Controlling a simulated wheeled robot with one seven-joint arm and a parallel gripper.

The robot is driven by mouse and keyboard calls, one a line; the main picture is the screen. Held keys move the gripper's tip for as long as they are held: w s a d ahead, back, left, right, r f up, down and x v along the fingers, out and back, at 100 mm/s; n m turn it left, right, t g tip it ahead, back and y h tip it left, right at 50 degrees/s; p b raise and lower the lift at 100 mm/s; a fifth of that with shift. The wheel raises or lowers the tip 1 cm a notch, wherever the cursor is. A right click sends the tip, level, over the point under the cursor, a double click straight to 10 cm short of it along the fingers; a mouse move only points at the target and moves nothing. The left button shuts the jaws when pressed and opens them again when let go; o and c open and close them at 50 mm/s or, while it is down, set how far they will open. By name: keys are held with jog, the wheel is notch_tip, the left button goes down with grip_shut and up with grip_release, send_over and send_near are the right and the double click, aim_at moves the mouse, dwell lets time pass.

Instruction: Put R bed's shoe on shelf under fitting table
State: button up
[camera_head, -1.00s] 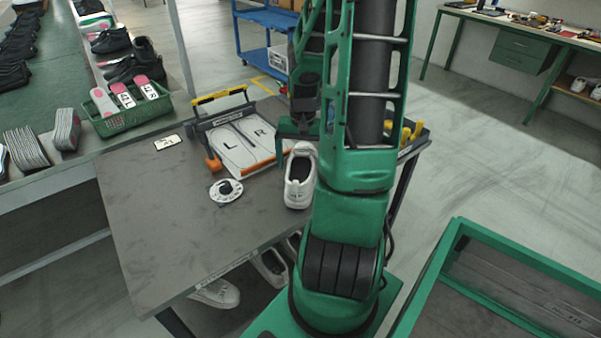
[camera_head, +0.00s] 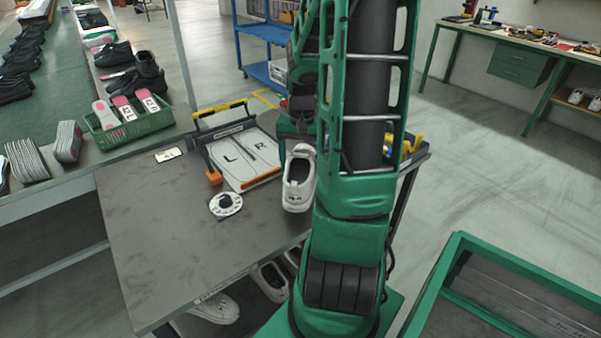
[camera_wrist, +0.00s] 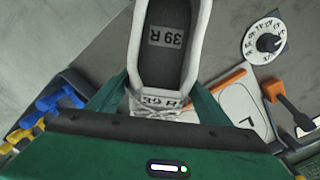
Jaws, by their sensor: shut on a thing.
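A white shoe (camera_head: 299,180) with a dark insole is at my gripper, over the right part of the fitting table (camera_head: 130,230). In the wrist view the shoe (camera_wrist: 205,20) shows "39 R" on its insole, and my gripper (camera_wrist: 155,100) is shut on its laced front part. The fingers are mostly hidden behind my arm in the head view. The fitting bed (camera_head: 228,150) with L and R outlines lies left of the shoe, and its R bed looks empty. White shoes (camera_head: 215,307) stand on the shelf under the table, partly hidden by the tabletop and my arm.
A round white dial (camera_head: 226,204) and a small label card (camera_head: 168,154) lie on the table. A green basket (camera_head: 130,122) of insoles stands at the left on the shoe line. A green-framed cart (camera_head: 440,285) is at the lower right.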

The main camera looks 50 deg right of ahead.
jog(key=a+r, duration=0.6)
jog(key=a, duration=0.5)
jog(key=shift+w+r, duration=0.2)
